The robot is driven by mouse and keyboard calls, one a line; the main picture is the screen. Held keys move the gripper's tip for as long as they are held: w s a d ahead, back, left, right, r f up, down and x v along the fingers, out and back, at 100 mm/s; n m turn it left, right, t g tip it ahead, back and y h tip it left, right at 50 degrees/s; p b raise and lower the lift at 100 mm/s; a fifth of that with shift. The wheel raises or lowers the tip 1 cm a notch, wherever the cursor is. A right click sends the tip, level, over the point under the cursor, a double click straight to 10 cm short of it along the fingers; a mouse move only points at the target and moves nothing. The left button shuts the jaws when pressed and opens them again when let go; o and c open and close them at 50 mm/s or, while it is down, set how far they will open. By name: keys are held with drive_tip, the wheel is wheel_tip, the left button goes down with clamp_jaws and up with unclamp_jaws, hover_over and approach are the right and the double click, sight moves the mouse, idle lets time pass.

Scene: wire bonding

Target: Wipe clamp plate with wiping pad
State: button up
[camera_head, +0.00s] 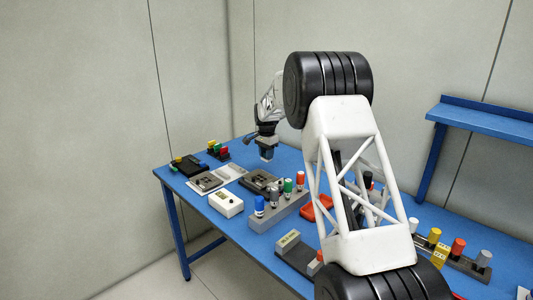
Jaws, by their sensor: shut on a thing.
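My gripper (266,142) is above the far part of the blue table, pointing down. It is shut on a small blue block that looks like the wiping pad (266,154). The pad hangs below the jaws, above and slightly behind a dark square fixture with a plate (260,182). A second, lighter grey fixture (206,182) lies further left. Which of the two carries the clamp plate is too small to tell. No contact between the pad and either fixture shows.
A rack of colour-capped bottles (278,207), a white box (226,204) and a red tray (317,208) stand nearer. A grey block (290,245) lies in front. Another bottle rack (453,256) and a raised blue shelf (485,119) are right. My arm hides the table's middle.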

sight(266, 174)
drive_tip(key=shift+f, duration=3.65)
drive_tip(key=shift+w+a+r, duration=0.15)
drive_tip(key=shift+w+a, duration=0.35)
drive_tip(key=shift+w, duration=0.05)
drive_tip(key=shift+w+a, duration=0.25)
drive_tip(key=shift+w+a+f, duration=0.1)
drive_tip(key=shift+f, duration=0.1)
drive_tip(key=shift+w+a+r, duration=0.15)
drive_tip(key=shift+a, duration=0.05)
drive_tip(key=shift+w+a, duration=0.3)
drive_tip(key=shift+s+d, duration=1.3)
drive_tip(key=shift+s, duration=0.1)
drive_tip(key=shift+r, duration=3.9)
